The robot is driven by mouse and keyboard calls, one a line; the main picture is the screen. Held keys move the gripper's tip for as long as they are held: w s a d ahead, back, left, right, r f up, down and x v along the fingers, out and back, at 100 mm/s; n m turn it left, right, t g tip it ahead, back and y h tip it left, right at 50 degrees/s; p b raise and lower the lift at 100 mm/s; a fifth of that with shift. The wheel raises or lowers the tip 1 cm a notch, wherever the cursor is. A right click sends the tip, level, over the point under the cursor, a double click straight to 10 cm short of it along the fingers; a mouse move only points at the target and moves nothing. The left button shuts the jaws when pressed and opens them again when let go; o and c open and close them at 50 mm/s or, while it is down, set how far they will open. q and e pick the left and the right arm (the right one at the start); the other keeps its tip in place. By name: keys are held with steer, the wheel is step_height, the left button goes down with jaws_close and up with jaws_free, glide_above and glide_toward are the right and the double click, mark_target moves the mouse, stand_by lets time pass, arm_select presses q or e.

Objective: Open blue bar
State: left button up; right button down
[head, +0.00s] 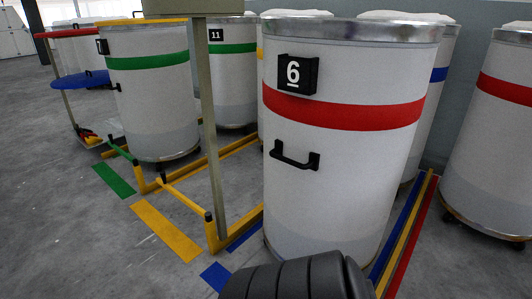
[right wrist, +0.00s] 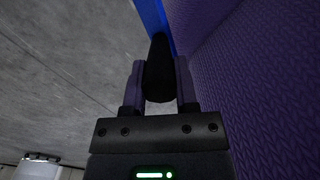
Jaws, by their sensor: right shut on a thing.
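In the right wrist view, my right gripper (right wrist: 160,90) has its two fingers on either side of a black rounded grip (right wrist: 160,68) and is shut on it. A blue length (right wrist: 155,18), which looks like the blue bar, runs on from the grip to the top edge of the view. In the head view I cannot make out the blue bar; a dark ribbed part at the bottom covers the floor there. Neither gripper shows in the head view.
A drum numbered 6 (head: 340,190) with a red band fills the middle. A green-banded drum (head: 150,105) stands at left behind yellow floor frames (head: 188,195) with a grey post (head: 212,130). A purple textured surface (right wrist: 255,75) is close right of my right gripper. Floor at left is clear.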

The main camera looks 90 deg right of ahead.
steer(key=shift+c, duration=2)
jaws_free()
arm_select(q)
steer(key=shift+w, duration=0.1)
arm_select(e)
step_height(320, 180, up, 10)
steer(key=p, duration=0.8)
steer(key=shift+p, duration=0.4)
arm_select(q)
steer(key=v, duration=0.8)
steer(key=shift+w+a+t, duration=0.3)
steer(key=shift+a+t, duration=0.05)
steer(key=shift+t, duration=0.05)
arm_select(e)
steer(key=shift+s, duration=0.1)
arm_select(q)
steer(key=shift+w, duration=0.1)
